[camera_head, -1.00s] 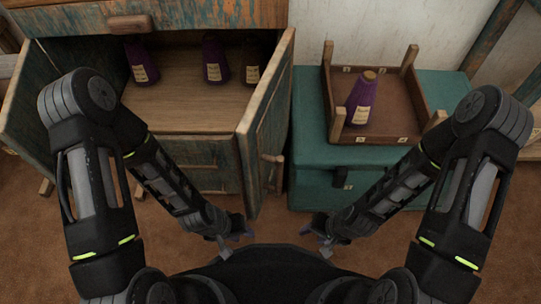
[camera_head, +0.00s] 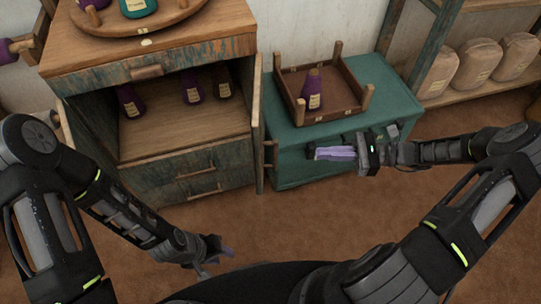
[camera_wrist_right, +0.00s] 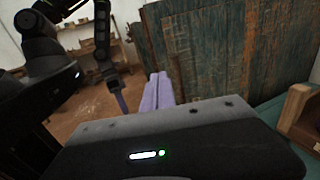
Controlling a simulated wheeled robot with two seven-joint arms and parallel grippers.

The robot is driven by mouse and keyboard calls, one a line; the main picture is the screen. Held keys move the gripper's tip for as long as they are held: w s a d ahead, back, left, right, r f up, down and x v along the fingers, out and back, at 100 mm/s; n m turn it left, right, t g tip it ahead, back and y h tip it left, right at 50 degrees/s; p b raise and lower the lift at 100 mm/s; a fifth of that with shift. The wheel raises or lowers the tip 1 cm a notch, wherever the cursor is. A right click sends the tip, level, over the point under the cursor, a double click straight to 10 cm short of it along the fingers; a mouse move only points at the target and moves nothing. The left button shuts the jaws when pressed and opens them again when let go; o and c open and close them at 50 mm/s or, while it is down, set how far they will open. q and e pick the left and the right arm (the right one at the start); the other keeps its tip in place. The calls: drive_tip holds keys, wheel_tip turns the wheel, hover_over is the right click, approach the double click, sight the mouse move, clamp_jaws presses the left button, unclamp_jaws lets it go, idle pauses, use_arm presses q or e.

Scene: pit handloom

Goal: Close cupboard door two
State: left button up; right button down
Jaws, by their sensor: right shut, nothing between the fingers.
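The cupboard (camera_head: 190,185) has both doors standing open. Its right door (camera_head: 259,120) is swung out and seen nearly edge-on, with a wooden handle (camera_head: 269,156) on its outer face. In the right wrist view that door (camera_wrist_right: 205,45) is a weathered blue-green panel beyond my fingers. The left door (camera_head: 88,135) is partly hidden behind my left arm. Which one is door two, I cannot tell. My right gripper (camera_head: 335,153) is shut and empty, in front of the green chest, right of the right door and apart from it. My left gripper (camera_head: 215,260) is open and empty, low over the floor.
The green chest (camera_head: 300,175) stands close right of the cupboard, bearing a wooden tray (camera_head: 345,112) with a purple cone (camera_head: 314,90). More cones stand inside the cupboard. A shelf with sacks (camera_head: 480,62) is at the right. The floor (camera_head: 285,225) in front is clear.

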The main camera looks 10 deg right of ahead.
drive_tip(key=shift+a, duration=0.15)
drive_tip(key=x, duration=1.4)
drive_tip(key=shift+s+a, duration=0.1)
